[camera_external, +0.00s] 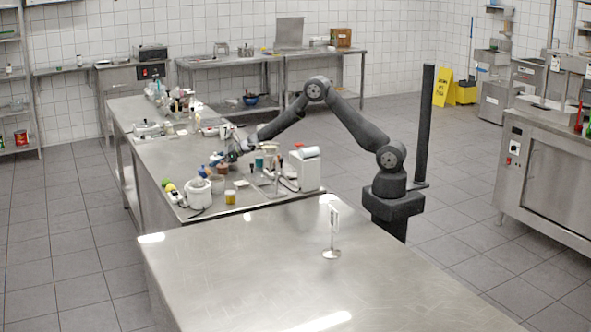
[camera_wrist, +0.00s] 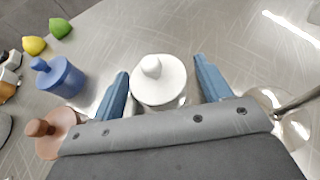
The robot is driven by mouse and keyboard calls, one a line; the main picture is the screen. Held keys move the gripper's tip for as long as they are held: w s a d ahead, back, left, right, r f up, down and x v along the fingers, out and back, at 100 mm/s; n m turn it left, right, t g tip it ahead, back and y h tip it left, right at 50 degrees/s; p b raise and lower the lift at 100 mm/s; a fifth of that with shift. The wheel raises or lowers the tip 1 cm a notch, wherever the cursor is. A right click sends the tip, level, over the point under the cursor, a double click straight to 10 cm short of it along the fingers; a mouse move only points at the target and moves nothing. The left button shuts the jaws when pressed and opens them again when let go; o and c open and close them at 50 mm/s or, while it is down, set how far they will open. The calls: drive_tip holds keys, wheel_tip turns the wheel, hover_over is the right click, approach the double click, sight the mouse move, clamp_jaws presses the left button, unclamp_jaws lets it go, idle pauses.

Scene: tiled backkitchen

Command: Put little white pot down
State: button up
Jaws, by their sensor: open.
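In the wrist view, a little white pot (camera_wrist: 160,85) with a knobbed lid stands upright on the steel table (camera_wrist: 215,30). It sits between the two blue fingers of my gripper (camera_wrist: 160,88), with a gap visible on each side. My gripper is open. The white pot cannot be made out clearly there.
In the wrist view, a blue pot (camera_wrist: 62,78) and a brown pot (camera_wrist: 55,132) stand left of my gripper. A lemon (camera_wrist: 34,45) and a lime (camera_wrist: 60,28) lie beyond. A metal stand base (camera_wrist: 290,130) is at the right. The table ahead is clear.

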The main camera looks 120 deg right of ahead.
drive_tip(key=c, duration=1.5)
wheel_tip(320, 180, up, 10)
drive_tip(key=shift+r, duration=0.15)
